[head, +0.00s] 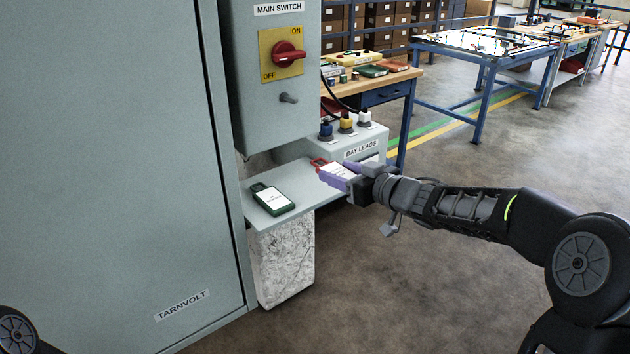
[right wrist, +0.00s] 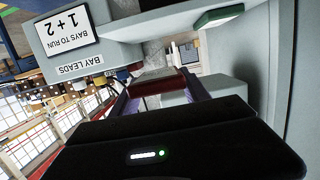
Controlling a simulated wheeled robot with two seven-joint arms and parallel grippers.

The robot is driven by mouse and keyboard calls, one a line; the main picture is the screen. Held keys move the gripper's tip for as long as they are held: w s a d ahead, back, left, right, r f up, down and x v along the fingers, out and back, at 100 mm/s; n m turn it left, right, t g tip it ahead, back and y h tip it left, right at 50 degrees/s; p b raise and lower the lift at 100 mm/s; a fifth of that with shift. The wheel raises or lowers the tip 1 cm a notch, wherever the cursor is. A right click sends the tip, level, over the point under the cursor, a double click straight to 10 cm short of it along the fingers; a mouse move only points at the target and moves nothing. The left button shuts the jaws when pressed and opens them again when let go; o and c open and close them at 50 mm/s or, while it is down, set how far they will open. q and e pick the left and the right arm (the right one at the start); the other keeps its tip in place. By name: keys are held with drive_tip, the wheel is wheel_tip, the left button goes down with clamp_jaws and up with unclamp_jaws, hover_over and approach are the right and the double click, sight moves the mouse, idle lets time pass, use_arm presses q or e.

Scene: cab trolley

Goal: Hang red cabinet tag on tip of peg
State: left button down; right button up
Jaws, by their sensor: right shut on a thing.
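The red cabinet tag (head: 319,163) has a white label face and a red loop end. My right gripper (head: 343,177) is shut on it at the right end of the grey shelf. I cannot tell whether the tag touches the shelf. The grey peg (head: 289,98) sticks out of the switch box below the red main switch, bare, up and left of the gripper. My left gripper is out of view.
A green tag (head: 271,199) lies on the shelf (head: 293,185), left of my gripper. The bay leads box (head: 340,143), with several coloured plugs on top, stands close behind the gripper. The large cabinet door (head: 110,150) fills the left. Open floor lies at the front right.

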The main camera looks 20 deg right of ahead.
sight(316, 160)
drive_tip(key=x, duration=0.3)
drive_tip(key=r+x, duration=0.1)
drive_tip(key=x, duration=0.4)
drive_tip(key=shift+w+a+r+p, duration=0.15)
drive_tip(key=shift+w+r+p, duration=0.15)
drive_tip(key=shift+w, duration=0.1)
drive_tip(key=shift+w+f+b, duration=0.25)
drive_tip(key=shift+f+b, duration=0.25)
drive_tip(key=shift+f, duration=0.6)
drive_tip(key=shift+w+a+f+b, duration=0.15)
drive_tip(key=shift+f+b, duration=0.2)
drive_tip(key=shift+f, duration=1.9)
drive_tip(key=shift+f, duration=0.2)
drive_tip(key=o, duration=1.4)
drive_tip(key=shift+c, duration=0.2)
